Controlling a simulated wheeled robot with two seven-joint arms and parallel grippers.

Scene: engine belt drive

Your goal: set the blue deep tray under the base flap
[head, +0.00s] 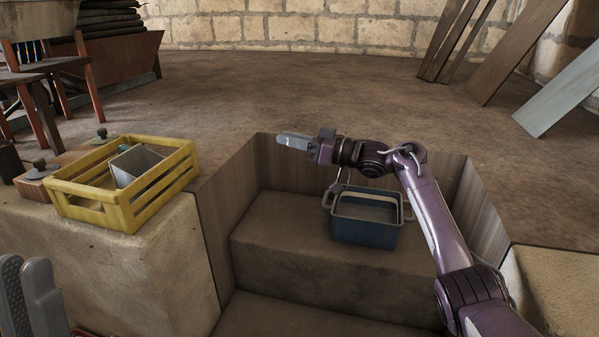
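The blue deep tray (365,232) stands upright on a stone step inside a wood-lined recess, its opening facing up and a handle at each side. My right gripper (293,141) is above and to the left of the tray, apart from it, pointing left; its fingers are seen edge-on, so I cannot tell whether they are open. My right forearm passes above and beside the tray. I cannot make out the base flap.
A yellow crate (130,217) with a grey container (133,163) in it sits on the stone block left of the recess. Wooden blocks with knobs (38,170) are beside it. Planks (515,50) lean at the back right. The floor behind the recess is clear.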

